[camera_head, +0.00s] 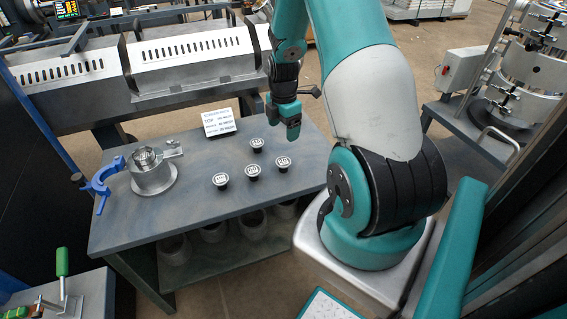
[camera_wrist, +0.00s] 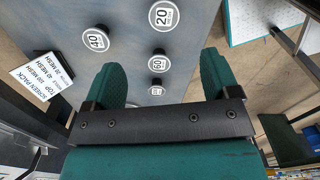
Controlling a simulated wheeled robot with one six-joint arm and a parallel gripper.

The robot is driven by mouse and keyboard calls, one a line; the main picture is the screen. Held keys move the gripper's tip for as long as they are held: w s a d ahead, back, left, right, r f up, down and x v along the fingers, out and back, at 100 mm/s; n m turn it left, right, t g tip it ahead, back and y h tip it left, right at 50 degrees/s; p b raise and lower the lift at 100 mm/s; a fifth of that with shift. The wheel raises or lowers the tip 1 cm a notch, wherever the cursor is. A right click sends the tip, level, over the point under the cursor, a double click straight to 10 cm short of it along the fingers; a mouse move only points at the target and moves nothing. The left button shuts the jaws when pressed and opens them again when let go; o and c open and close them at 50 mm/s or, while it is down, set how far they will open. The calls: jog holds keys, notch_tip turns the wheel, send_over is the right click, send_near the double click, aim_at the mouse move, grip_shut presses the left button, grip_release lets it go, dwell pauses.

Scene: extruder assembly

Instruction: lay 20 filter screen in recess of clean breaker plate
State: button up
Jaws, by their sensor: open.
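My gripper (camera_head: 290,130) hangs above the table, to the right of the discs and far from the plate. In the wrist view its teal fingers (camera_wrist: 162,72) are apart, with nothing held between them.
Discs marked 40 (camera_wrist: 96,38) and 60 (camera_wrist: 158,62) and one with an unclear mark (camera_wrist: 156,90) stand nearby. A screen pack sign (camera_head: 218,122) is at the table's back. A blue clamp (camera_head: 100,180) is left of the plate. The table's front (camera_head: 180,215) is bare.

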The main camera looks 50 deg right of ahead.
send_over(283, 162)
jog(key=f, duration=0.6)
jog(key=shift+w+d+f, duration=0.2)
jog(key=shift+w+d, duration=0.05)
jog(key=shift+d, duration=0.1)
jog(key=f, duration=0.4)
jog(key=shift+s+a+f, duration=0.2)
jog(key=shift+a, duration=0.15)
jog(key=shift+f, duration=0.35)
jog(key=shift+f, duration=0.25)
jog(key=c, duration=1)
